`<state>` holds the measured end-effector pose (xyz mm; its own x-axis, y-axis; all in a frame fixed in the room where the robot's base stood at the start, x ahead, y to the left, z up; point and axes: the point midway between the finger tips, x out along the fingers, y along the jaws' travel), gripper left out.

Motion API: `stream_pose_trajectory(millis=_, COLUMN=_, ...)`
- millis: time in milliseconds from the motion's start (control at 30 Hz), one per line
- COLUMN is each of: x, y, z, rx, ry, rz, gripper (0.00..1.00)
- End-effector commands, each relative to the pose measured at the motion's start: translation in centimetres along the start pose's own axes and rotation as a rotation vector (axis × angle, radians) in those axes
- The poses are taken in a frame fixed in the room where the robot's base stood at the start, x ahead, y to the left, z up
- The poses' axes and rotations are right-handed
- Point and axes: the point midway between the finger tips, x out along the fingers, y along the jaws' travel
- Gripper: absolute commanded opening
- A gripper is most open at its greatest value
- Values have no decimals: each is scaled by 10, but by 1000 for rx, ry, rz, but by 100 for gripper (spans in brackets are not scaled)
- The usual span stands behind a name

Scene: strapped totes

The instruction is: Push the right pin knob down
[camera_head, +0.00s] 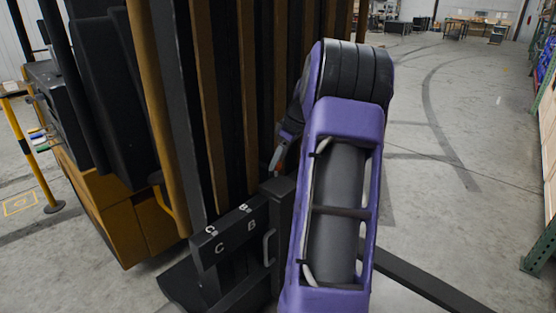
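A black fork carriage (232,234) with white letters C and B on its bar stands in front of the forklift mast. A pale bent handle (268,246) shows at the bar's right end. I cannot make out the right pin knob; my purple arm covers the area to the right of the bar. Past the arm's left edge, a small purple and dark part of my wrist shows, with a grey and orange piece (278,155) below it, above the carriage's right end. The fingers of my gripper cannot be made out, nor whether they touch anything.
The forklift's orange body (115,205) and dark mast fill the left side. A dark fork (425,282) extends to the lower right. A yellow and black post (35,165) stands far left. Shelving (543,165) lines the right edge. The concrete floor between is clear.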

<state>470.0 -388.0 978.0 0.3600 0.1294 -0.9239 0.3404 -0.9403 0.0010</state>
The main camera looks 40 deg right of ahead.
Motion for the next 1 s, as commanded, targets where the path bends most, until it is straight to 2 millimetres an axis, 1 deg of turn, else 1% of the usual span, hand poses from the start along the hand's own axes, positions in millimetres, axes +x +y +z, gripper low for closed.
stream_pose_trajectory(millis=33, x=0, y=0, z=0, rx=0, ry=0, rz=0, gripper=33)
stream_pose_trajectory(millis=167, x=0, y=0, z=0, rx=0, ry=0, rz=0, gripper=10)
stream_pose_trajectory(millis=200, x=0, y=0, z=0, rx=0, ry=0, rz=0, gripper=3)
stream_pose_trajectory(millis=233, x=0, y=0, z=0, rx=0, ry=0, rz=0, gripper=0)
stream_pose_trajectory(millis=1000, x=0, y=0, z=0, rx=0, ry=0, rz=0, gripper=0)
